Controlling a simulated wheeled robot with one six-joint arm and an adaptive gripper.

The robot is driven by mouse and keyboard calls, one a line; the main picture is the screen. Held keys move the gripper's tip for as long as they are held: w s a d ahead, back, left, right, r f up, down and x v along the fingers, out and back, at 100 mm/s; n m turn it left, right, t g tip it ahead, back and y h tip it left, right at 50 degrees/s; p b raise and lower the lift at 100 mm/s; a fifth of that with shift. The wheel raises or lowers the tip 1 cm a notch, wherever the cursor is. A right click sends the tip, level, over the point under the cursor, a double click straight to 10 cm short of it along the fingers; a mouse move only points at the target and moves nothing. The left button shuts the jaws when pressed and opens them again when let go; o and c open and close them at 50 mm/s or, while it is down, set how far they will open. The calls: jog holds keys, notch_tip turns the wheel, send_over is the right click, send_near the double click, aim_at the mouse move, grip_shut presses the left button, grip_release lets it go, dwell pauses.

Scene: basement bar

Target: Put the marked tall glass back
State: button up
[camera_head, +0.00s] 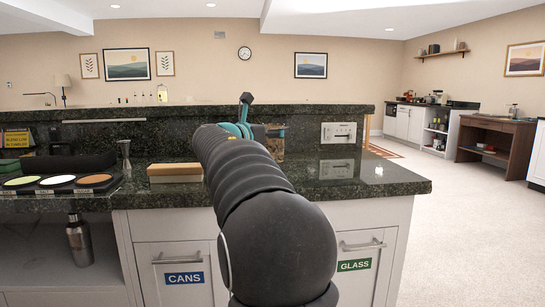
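My arm reaches forward over the dark green stone bar counter (400,184). My gripper (240,128) is at its far end, mostly hidden behind my own arm. Only a teal part and a dark part show, so I cannot tell whether it is open, shut or holding something. No tall glass with a clear mark shows. A small see-through container (275,147) with brownish contents stands just right of my gripper, partly hidden by the arm. I cannot tell whether it is a glass.
A wooden block (175,173), a metal jigger (124,156) and a tray of coloured discs (56,184) are left of my arm. A raised ledge (330,111) runs behind. The counter's right end is clear.

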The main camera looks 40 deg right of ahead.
grip_shut()
jog(key=shift+r, duration=0.15)
